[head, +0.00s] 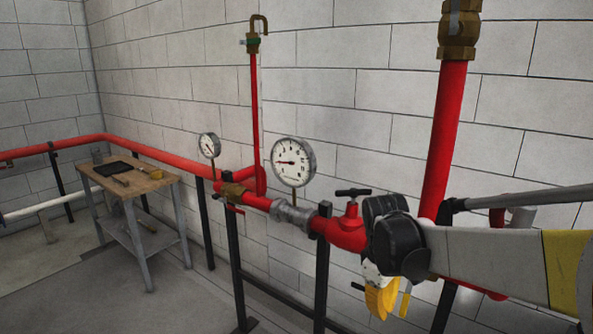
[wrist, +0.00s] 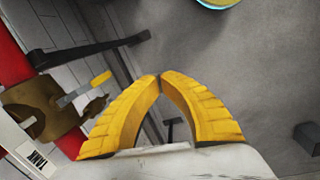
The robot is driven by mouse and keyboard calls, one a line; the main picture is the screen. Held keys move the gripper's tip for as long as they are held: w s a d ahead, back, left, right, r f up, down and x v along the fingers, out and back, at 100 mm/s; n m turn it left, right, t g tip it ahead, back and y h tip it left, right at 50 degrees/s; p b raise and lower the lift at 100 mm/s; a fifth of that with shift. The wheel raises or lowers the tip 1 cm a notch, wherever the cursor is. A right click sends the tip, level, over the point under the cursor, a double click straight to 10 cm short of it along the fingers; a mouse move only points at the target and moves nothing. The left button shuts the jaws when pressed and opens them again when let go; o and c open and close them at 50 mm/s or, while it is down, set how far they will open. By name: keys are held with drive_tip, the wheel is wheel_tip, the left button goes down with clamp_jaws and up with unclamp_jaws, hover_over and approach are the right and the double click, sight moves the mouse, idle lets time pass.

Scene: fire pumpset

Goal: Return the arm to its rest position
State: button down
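My arm reaches in from the right in the head view. My gripper (head: 382,299) hangs at its end, in front of the red pipe, with its yellow fingers pointing down. In the wrist view the two yellow fingers (wrist: 160,77) curve inward and their tips meet. Nothing shows held between them. Part of the pipework behind the arm is hidden in the head view.
A red pipe (head: 344,232) with a black-handled valve (head: 353,192) and a gauge (head: 293,161) runs close beside my gripper. A brass fitting (wrist: 45,106) shows in the wrist view. A workbench (head: 126,181) stands at the left. Floor between is clear.

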drive_tip(key=s+r+m+t, duration=0.2)
drive_tip(key=s+m+t, duration=0.1)
drive_tip(key=s, duration=0.5)
drive_tip(key=s+r+m+t+y, duration=0.1)
drive_tip(key=s+r+m+t, duration=0.1)
drive_tip(key=s+m, duration=0.3)
drive_tip(key=s+t, duration=0.1)
drive_tip(key=s, duration=0.3)
drive_tip(key=shift+r+m+t, duration=0.2)
drive_tip(key=shift+m+t, duration=0.2)
